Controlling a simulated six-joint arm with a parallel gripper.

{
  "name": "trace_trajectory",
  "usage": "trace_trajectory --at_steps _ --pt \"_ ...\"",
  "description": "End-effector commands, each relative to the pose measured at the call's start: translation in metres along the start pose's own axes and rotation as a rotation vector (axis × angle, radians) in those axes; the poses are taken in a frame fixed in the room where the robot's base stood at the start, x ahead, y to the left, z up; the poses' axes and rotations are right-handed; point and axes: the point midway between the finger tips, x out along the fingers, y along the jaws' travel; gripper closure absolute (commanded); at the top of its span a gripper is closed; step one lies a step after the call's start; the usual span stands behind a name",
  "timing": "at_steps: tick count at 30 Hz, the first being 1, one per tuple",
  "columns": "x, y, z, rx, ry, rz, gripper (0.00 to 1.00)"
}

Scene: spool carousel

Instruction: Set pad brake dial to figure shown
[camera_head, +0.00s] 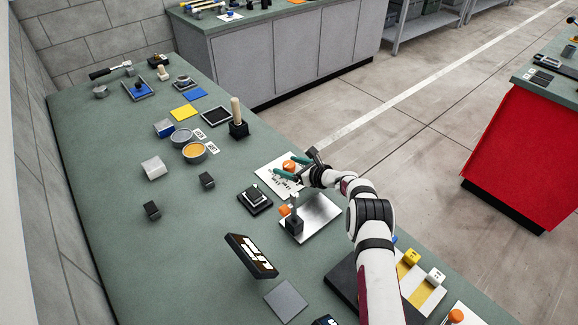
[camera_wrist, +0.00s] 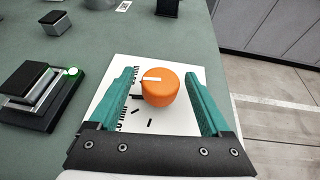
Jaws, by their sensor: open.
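The dial is an orange round knob (camera_wrist: 160,90) on a white plate (camera_wrist: 120,68) with black tick marks and print. A short white pointer line on its top face points left in the wrist view. The knob also shows in the head view (camera_head: 289,165). My gripper (camera_wrist: 159,76) has its teal fingers open, one on each side of the knob, with a gap visible on both sides. Whether the fingertips reach down beside the knob is unclear. A black tilted display (camera_head: 251,256) shows white figures, too slanted to read. The plate's printed numbers are partly hidden by the left finger.
A metal plate (camera_head: 320,215) with a black post and orange part lies near my arm. Several tins, blocks and pads stand farther back on the green bench (camera_head: 110,180).

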Motion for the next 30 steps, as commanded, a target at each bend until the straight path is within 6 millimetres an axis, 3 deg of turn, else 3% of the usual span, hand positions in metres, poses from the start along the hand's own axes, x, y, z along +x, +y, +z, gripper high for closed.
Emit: trace_trajectory --at_steps 5,18,30 --pt "-0.0002 0.0 0.0 0.0 0.0 0.0 0.22" --pt "-0.0004 0.0002 0.0 0.0 0.0 0.001 1.0" --pt "-0.0001 0.0002 0.0011 0.043 -0.002 -0.104 1.0"
